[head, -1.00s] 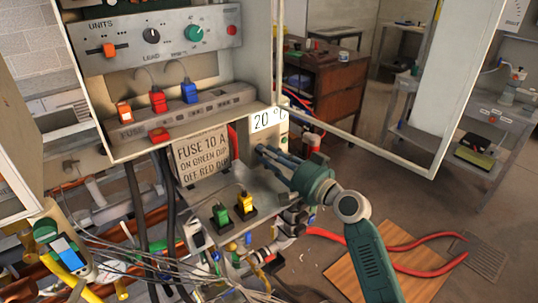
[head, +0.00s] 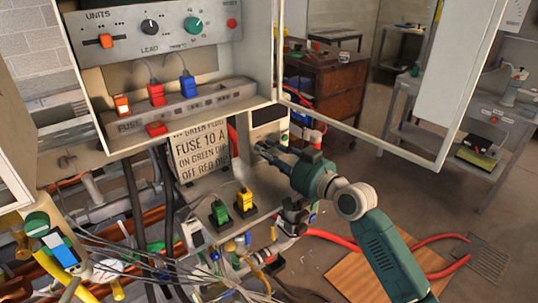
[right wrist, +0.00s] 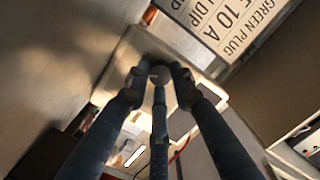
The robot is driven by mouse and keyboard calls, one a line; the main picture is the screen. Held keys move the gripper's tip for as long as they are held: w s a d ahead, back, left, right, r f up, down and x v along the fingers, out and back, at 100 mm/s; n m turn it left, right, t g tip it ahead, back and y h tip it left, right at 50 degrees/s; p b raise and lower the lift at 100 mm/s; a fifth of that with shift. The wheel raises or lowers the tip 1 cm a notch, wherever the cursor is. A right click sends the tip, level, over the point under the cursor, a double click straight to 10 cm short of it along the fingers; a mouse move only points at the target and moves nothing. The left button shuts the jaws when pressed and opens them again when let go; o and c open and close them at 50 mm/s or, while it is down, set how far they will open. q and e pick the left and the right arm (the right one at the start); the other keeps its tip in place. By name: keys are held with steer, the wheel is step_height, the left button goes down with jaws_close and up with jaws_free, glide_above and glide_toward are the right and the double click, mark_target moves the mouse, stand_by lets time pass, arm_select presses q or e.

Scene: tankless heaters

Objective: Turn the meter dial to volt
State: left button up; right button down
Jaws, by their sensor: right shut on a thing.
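The meter (head: 269,113) is a pale box right of the fuse sign in the head view, with a dark window in its front. Its dial (right wrist: 160,75) is a small dark round knob, seen in the right wrist view. My right gripper (head: 262,150) reaches in from the lower right to the meter's front. In the right wrist view, its dark fingers (right wrist: 158,82) are closed around the dial. The fingers cover part of the knob, and I cannot tell which mark it points to.
The sign (head: 203,158) stands left of the meter. Green (head: 219,212) and yellow (head: 244,200) plugs sit below it. An open cabinet (head: 160,60) with knobs and plugs is above. A glass door frame (head: 360,140) hangs open to the right. Loose wires and pipes crowd the lower left.

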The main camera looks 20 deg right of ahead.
steer(key=n, duration=0.3)
steer(key=shift+r+n+h, duration=0.25)
steer(key=shift+n+h, duration=0.05)
steer(key=n+p, duration=0.2)
steer(key=n, duration=0.3)
steer(key=shift+a+r+h, duration=0.1)
steer(key=shift+r+h, duration=0.05)
steer(key=shift+h, duration=0.25)
steer(key=n+p, duration=0.1)
steer(key=n, duration=0.3)
steer(key=shift+a, duration=0.1)
steer(key=shift+s+f+n+t+h+p, duration=0.1)
steer(key=shift+n+h+p, duration=0.1)
steer(key=shift+n, duration=0.45)
steer(key=shift+w+f+n+t+h+p, duration=0.15)
steer(key=shift+n+p, duration=0.1)
steer(key=shift+n, duration=0.35)
steer(key=shift+s+r+n+t+h+p, duration=0.1)
steer(key=shift+s+n+h+p, duration=0.1)
steer(key=shift+n, duration=0.45)
steer(key=c, duration=1.5)
jaws_free()
steer(key=shift+a+f, duration=0.1)
